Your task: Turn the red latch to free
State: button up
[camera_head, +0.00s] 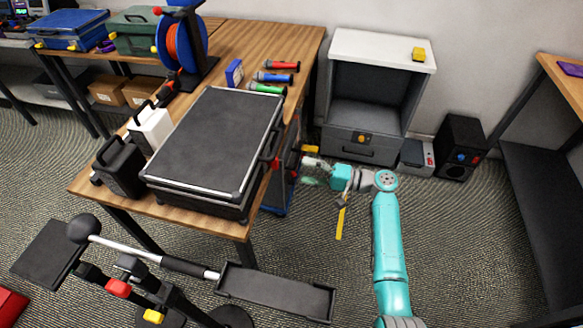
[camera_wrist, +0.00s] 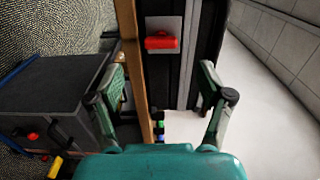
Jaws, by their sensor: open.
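The red latch (camera_wrist: 161,41) sits on a grey plate on the black case (camera_wrist: 211,35) in the wrist view. It lies crosswise in the picture, ahead of my open gripper (camera_wrist: 163,88) and between the lines of its two green fingers. The fingers are apart, with nothing between them, and do not appear to touch the latch. In the head view the black case (camera_head: 222,135) lies flat on the wooden table. A small red part (camera_head: 277,164) on its right side appears to be the latch. My gripper (camera_head: 308,171) is close to the right of it.
The wooden table edge (camera_wrist: 128,35) runs beside the case in the wrist view. In the head view a grey cabinet (camera_head: 384,50) stands to the right of the table. Screwdrivers (camera_head: 274,77) lie behind the case. A black container (camera_head: 119,166) stands at its left.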

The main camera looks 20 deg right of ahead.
jog(key=shift+v, duration=1.45)
jog(key=s+a+f+m+h, duration=0.1)
jog(key=s+a+f+h, duration=0.3)
jog(key=f, duration=0.3)
jog(key=s+a+f+m+h, duration=0.1)
jog(key=s+a+f+h, duration=0.1)
jog(key=s+a+f, duration=0.35)
jog(key=s+a+f+h, duration=0.1)
jog(key=s+f+h, duration=0.5)
jog(key=s, duration=0.8)
jog(key=s+d+r+n+t+h, duration=0.1)
jog(key=s+r+n, duration=0.15)
jog(key=s, duration=0.45)
jog(key=s+r+n+h, duration=0.1)
jog(key=s+r+h, duration=0.1)
jog(key=s+r, duration=0.35)
jog(key=s+r+n+t, duration=0.1)
jog(key=s+r+n, duration=0.1)
jog(key=s+r, duration=0.3)
jog(key=s+r+n+t, duration=0.2)
jog(key=s+r+n, duration=0.1)
jog(key=r, duration=0.7)
jog(key=shift+v, duration=0.95)
